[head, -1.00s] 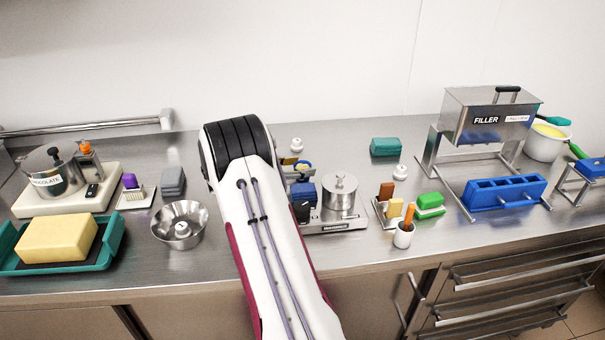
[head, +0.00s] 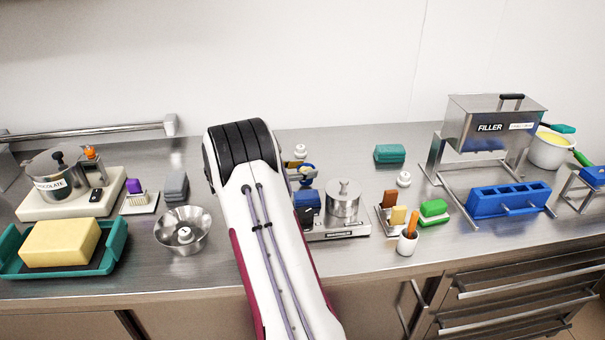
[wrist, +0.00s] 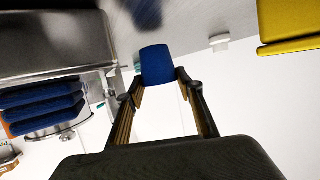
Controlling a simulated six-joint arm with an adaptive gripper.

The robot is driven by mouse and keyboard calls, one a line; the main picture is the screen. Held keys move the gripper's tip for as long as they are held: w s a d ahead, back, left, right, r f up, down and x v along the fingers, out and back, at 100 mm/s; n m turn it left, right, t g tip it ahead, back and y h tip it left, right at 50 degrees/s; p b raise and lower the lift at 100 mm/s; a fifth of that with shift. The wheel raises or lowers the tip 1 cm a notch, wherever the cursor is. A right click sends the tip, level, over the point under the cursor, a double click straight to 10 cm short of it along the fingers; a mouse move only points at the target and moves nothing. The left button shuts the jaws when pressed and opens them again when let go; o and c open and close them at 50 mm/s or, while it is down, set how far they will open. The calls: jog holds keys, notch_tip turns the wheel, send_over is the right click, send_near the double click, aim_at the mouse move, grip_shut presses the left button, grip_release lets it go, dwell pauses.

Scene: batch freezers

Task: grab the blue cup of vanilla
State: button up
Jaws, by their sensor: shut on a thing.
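The blue cup (wrist: 158,66) is between the fingertips of my gripper (wrist: 158,82) in the wrist view. My gripper is shut on it, with one finger on each side. Its contents cannot be seen in the wrist view. My arm hides most of my gripper there, and I cannot tell how far the cup is above the counter.
A dark blue block (head: 306,199) and a steel pot (head: 343,199) stand on a scale close to my arm.

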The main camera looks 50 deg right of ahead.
aim_at(302, 183)
notch_tip(302, 183, up, 9)
jog(key=shift+f, duration=0.15)
dwell(0.4)
dwell(0.4)
